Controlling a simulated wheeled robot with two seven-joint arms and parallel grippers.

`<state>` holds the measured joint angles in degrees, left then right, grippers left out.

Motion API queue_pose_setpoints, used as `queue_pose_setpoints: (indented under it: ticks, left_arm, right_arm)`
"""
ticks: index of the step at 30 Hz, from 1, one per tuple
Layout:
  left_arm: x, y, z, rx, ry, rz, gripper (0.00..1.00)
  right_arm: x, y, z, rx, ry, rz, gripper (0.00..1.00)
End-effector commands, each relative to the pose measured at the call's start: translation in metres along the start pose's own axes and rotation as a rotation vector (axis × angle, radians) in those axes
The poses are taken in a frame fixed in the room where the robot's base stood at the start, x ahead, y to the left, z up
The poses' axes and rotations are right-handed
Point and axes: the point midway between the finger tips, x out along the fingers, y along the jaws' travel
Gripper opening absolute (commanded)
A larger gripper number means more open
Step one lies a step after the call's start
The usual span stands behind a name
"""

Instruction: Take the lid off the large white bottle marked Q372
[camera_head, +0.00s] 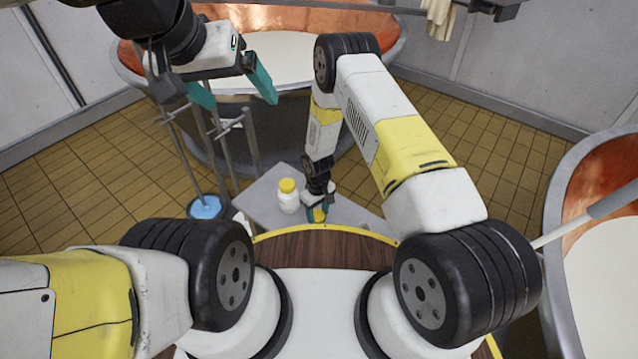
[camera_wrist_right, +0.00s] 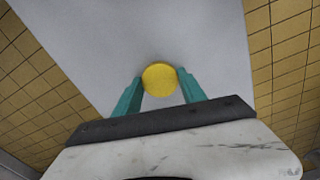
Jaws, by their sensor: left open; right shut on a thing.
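A white bottle with a yellow lid (camera_head: 288,195) stands upright on the grey table; no marking is readable on it. My right gripper (camera_head: 317,212) points down just right of this bottle and is shut on a yellow round lid (camera_wrist_right: 159,78). In the right wrist view the lid is seen from above between the teal fingers (camera_wrist_right: 160,82). Whether a bottle is under that lid is hidden. My left gripper (camera_head: 231,88) is open and empty, raised high at the upper left, well away from the bottles.
The small grey table (camera_head: 258,207) has bare surface left of the white bottle. A copper vat (camera_head: 290,50) of white liquid stands behind, and another (camera_head: 590,210) at the right. Metal stands with a blue dish (camera_head: 205,207) are left of the table. Tiled floor (camera_head: 480,150) surrounds these.

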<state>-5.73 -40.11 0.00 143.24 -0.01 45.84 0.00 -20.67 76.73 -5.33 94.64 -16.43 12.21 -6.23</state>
Motion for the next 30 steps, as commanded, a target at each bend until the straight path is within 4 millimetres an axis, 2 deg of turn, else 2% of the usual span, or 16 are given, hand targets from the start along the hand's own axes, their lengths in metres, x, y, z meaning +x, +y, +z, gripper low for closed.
queue_pose_setpoints:
  ticks: [2, 3, 6, 15, 19, 23, 30]
  left_arm:
    - [0.000, 0.000, 0.000, 0.000, 0.000, 0.000, 0.88]
    - [0.000, 0.000, 0.000, 0.000, 0.000, 0.000, 0.88]
    - [0.000, 0.000, 0.000, 0.000, 0.000, 0.000, 0.88]
    - [0.000, 0.000, 0.000, 0.000, 0.000, 0.000, 0.88]
    - [0.000, 0.000, 0.000, 0.000, 0.000, 0.000, 0.88]
    - [0.000, 0.000, 0.000, 0.000, 0.000, 0.000, 0.88]
    - [0.000, 0.000, 0.000, 0.000, 0.000, 0.000, 0.88]
  right_arm:
    - [0.003, 0.000, 0.000, 0.000, -0.001, 0.000, 0.00]
    - [0.003, 0.000, 0.000, 0.000, 0.000, 0.000, 0.52]
    - [0.003, 0.000, 0.000, 0.000, 0.000, 0.000, 0.70]
    - [0.002, 0.000, 0.000, 0.000, 0.000, 0.000, 0.70]
    - [-0.007, 0.000, -0.001, 0.000, 0.002, 0.001, 0.70]
    - [-0.030, 0.001, -0.001, 0.001, 0.002, 0.001, 0.70]
    - [-0.082, 0.001, -0.001, 0.001, 0.003, 0.001, 0.70]
